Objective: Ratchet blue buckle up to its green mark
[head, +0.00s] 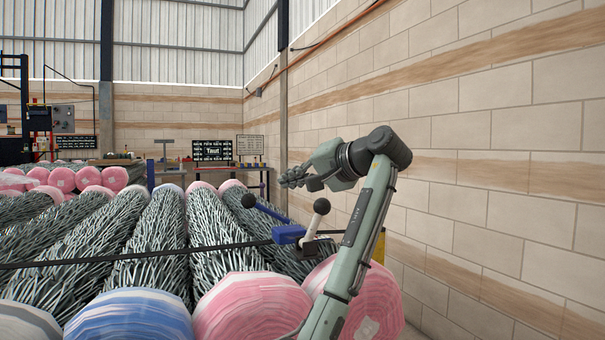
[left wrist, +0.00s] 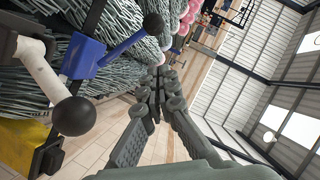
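The blue buckle (head: 288,235) sits on the dark strap (head: 130,257) over the wire rolls. A blue bar with a black ball end (head: 248,201) runs from it to the upper left; a pale lever with a black ball (head: 321,206) stands at its right. The buckle also shows in the left wrist view (left wrist: 83,57), with the pale lever (left wrist: 38,68) beside it. My left gripper (head: 290,177) is above and behind the buckle, apart from it. Its fingers (left wrist: 162,78) are together with nothing between them. No green mark can be made out. My right gripper is out of view.
Chain-link rolls (head: 160,235) with pink and blue wrapped ends fill the left and middle. A brick wall (head: 500,180) stands close on the right. A yellow part (head: 379,246) is behind my arm. A workbench (head: 235,168) stands at the back.

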